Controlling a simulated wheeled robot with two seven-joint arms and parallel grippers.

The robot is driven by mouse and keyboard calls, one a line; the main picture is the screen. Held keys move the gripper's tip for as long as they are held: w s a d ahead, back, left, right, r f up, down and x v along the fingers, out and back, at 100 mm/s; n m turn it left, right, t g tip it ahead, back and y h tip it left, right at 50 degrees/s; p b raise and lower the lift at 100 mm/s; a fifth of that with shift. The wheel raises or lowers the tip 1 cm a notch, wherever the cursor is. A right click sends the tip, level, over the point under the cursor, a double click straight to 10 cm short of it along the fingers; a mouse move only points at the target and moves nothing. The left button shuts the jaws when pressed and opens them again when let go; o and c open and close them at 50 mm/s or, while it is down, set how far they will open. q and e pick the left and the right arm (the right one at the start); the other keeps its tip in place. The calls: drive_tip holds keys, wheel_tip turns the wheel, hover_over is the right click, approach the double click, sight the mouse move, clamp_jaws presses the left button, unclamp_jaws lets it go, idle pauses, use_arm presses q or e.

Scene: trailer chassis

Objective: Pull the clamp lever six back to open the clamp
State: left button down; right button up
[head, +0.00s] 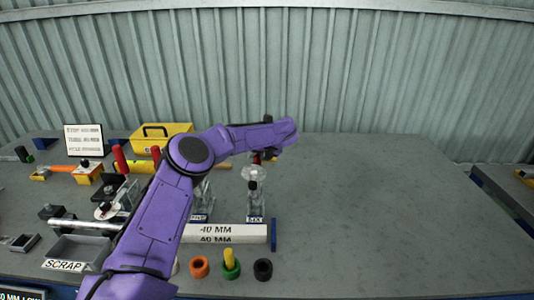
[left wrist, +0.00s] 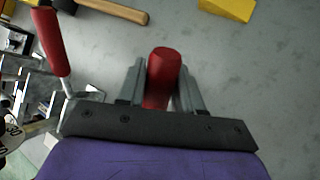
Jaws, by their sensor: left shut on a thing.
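The clamp labelled SIX (head: 256,203) stands behind the white 40 MM bar in the head view. A bit of its red lever handle (head: 256,158) shows above it, under my left wrist. In the left wrist view, the red handle (left wrist: 163,70) sits between the two grey fingers of my left gripper (left wrist: 161,80), which is shut on it. In the head view my purple arm hides most of this gripper. My right gripper is in neither view.
The clamp labelled FIVE (head: 199,205) stands just left, partly behind my arm. Another red handle (left wrist: 48,42) is left of the gripper in the wrist view. A yellow toolbox (head: 160,137) is at the back. The bench's right side is clear.

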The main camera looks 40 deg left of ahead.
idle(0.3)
use_arm(q)
drive_tip(key=c, duration=0.9)
unclamp_jaws()
drive_tip(key=shift+o, duration=0.2)
drive_tip(key=shift+w, duration=0.1)
drive_tip(key=b+v, duration=0.2)
drive_tip(key=v, duration=0.8)
drive_tip(key=shift+d+r, duration=0.1)
drive_tip(key=shift+r, duration=0.05)
